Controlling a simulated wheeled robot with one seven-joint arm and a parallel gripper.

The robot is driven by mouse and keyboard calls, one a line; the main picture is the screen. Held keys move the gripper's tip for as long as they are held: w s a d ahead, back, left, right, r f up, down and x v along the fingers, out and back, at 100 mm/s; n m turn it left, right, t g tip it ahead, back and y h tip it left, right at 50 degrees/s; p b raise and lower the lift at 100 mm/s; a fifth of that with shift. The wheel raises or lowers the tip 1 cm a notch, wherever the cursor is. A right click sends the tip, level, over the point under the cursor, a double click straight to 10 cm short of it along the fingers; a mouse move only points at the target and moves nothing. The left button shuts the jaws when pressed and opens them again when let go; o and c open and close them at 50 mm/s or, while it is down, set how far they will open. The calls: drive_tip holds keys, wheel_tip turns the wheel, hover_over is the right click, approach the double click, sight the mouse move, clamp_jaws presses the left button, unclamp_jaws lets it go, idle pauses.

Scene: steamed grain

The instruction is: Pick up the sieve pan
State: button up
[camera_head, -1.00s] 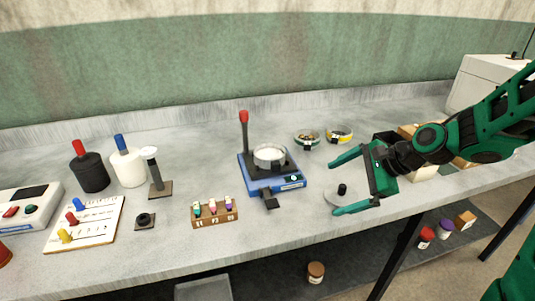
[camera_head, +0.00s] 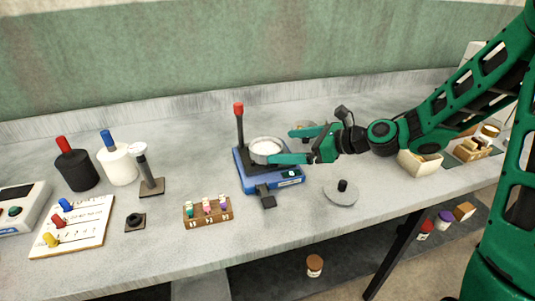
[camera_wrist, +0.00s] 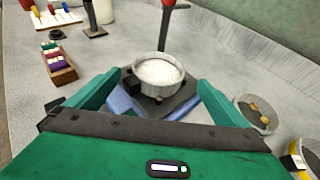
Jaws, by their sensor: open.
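The sieve pan (camera_head: 266,151) is a round pale metal pan filled with white grain. It sits on the dark top of a blue device (camera_head: 291,180) with a red-knobbed post behind it. In the wrist view the pan (camera_wrist: 157,74) stands upright just beyond the fingertips, centred between them. My gripper (camera_head: 288,146) is open and empty, reaching in from the right with its fingers level with the pan. In the head view one finger overlaps the pan's right edge; I cannot tell whether it touches.
A grey lid with a black knob (camera_head: 341,192) lies right of the device. A small rack of coloured vials (camera_head: 207,211) stands to its left. Another round sieve (camera_wrist: 257,113) lies near the right finger. Bottles and a board with coloured pegs (camera_head: 72,226) are farther left.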

sight(274, 147)
drive_tip(key=x, duration=0.5)
drive_tip(key=shift+a, duration=0.15)
drive_tip(key=shift+c, duration=0.6)
